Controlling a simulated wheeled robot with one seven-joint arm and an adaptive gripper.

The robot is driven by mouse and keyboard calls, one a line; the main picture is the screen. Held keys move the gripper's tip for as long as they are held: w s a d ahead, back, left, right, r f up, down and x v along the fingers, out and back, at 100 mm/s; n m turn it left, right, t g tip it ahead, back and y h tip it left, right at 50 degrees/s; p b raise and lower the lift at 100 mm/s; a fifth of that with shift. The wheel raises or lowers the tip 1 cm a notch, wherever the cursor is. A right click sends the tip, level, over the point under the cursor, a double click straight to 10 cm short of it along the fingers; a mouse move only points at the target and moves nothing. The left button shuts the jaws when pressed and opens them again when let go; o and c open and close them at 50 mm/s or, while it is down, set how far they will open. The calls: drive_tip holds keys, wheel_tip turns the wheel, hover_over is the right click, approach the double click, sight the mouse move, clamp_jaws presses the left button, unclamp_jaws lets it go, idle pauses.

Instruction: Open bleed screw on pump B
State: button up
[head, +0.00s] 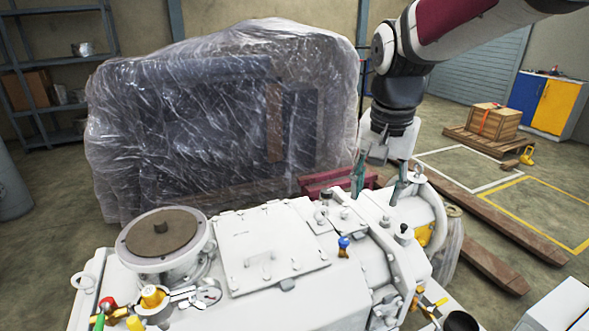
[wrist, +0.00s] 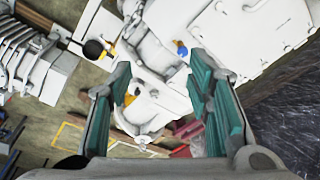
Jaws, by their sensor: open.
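A large pale grey pump (head: 330,265) fills the lower part of the head view; it also shows in the wrist view (wrist: 240,45). I see no readable "B" label and cannot tell which fitting is the bleed screw. A small blue-topped fitting (head: 344,243) stands on the pump, and it shows between my fingers in the wrist view (wrist: 181,48). A dark knob (head: 404,230) stands farther right. My gripper (head: 376,196) is over the pump's right rear part, pointing down, with its teal fingers apart and nothing between them. Its fingers frame the wrist view (wrist: 160,60).
A flanged round port (head: 163,240), a gauge (head: 208,293) and coloured valve handles (head: 152,297) are at the pump's left end. A plastic-wrapped machine (head: 215,115) stands behind. Wooden beams (head: 490,215) and a pallet with a crate (head: 493,121) are at right.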

drive_tip(key=w+f+m, duration=0.2)
drive_tip(key=w+f, duration=0.2)
drive_tip(key=w, duration=0.3)
drive_tip(key=m+g+p, duration=0.2)
drive_tip(key=m, duration=0.1)
hover_over(344, 240)
wheel_tip(344, 240, down, 6)
wheel_tip(344, 240, down, 14)
drive_tip(key=shift+r+p, duration=0.2)
drive_tip(key=shift+p, duration=0.5)
clamp_jaws()
